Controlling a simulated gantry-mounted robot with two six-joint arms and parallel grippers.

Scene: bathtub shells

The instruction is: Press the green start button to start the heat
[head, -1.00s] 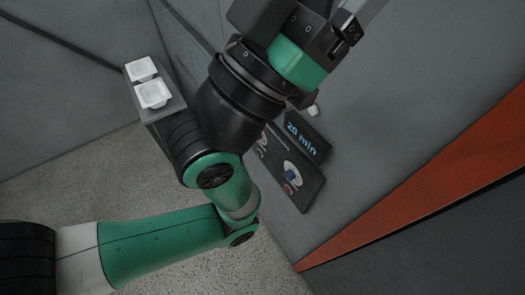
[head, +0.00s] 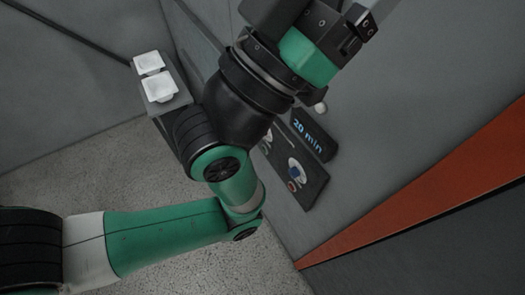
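A dark control panel (head: 312,190) is mounted on the grey wall, partly covered by my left arm. Its display (head: 314,134) reads "20 min" in blue. Below the display is a round white dial with a blue middle (head: 296,169), and a small reddish round mark (head: 292,186) lies under it. I see no green button; part of the panel is behind my arm. My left gripper (head: 360,22) is at the top edge, above and right of the panel and apart from it. Its fingertips are not clearly shown. My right gripper is not in view.
A grey ledge (head: 178,104) with two white square cups (head: 159,87) is at upper left, close behind my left arm. A small white knob (head: 320,108) sticks out above the display. An orange-red band (head: 430,180) crosses the right. The wall right of the panel is clear.

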